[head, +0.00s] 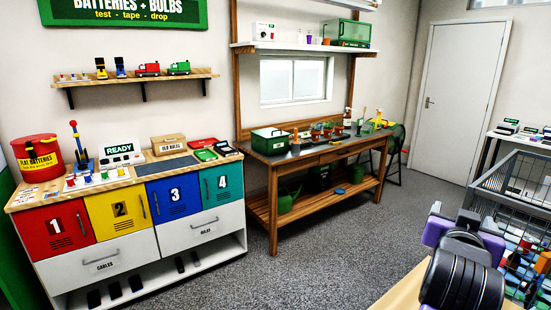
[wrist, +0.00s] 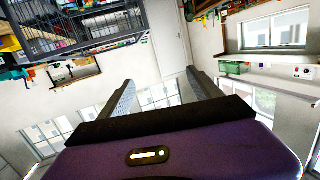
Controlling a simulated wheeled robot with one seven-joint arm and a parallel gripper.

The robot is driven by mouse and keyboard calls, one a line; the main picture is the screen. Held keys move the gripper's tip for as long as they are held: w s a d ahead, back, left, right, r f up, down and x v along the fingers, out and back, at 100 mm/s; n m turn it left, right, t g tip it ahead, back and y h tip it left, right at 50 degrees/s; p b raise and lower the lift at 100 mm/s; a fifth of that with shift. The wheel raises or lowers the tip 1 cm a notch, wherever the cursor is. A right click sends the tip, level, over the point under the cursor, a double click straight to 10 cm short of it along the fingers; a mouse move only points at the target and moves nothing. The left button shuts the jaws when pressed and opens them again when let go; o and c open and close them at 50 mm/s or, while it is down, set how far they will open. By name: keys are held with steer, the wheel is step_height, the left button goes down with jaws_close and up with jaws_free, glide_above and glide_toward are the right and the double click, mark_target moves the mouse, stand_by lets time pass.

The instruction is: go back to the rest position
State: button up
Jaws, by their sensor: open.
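My gripper (wrist: 160,88) shows in the wrist view with its two grey fingers spread apart. Nothing is between them. In the wrist view the room appears tilted, with a wall, windows and a door behind the fingers. In the head view my arm shows at the lower right as a black and purple part, near the wire basket. The fingers cannot be made out in the head view.
A wire basket (head: 513,180) with colourful items stands at the right, close to my arm. The station cabinet (head: 120,230) with numbered doors is at the left. A wooden potting bench (head: 322,150) stands against the back wall. Grey floor (head: 300,262) between them is clear.

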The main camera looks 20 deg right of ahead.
steer(key=a+r+n+t+y, duration=0.3)
steer(key=a+n+t+y, duration=0.2)
steer(key=a+n+t, duration=0.7)
steer(key=s+a+f+n+y, duration=0.1)
steer(key=s+a+f+y, duration=0.2)
steer(key=s+a+f, duration=0.1)
steer(key=s+a+f+n+g+y, duration=0.1)
steer(key=s+a+f+y, duration=0.2)
steer(key=s+f, duration=0.3)
steer(key=s+a+f+n+g+y, duration=0.1)
steer(key=s+a+f+y, duration=0.3)
steer(key=s+a+f, duration=0.2)
steer(key=shift+s+a, duration=0.1)
steer(key=shift+s, duration=0.4)
steer(key=s+a+f+m+g+h, duration=0.1)
steer(key=s+f+m+g, duration=0.1)
steer(key=s+f, duration=0.3)
steer(key=s+a+f+m+g+h, duration=0.1)
steer(key=s+f+m+g, duration=0.1)
steer(key=s, duration=0.9)
step_height(320, 180, down, 3)
steer(key=shift+s+a+r+g, duration=0.15)
steer(key=shift+s+g, duration=0.1)
steer(key=shift+g, duration=0.25)
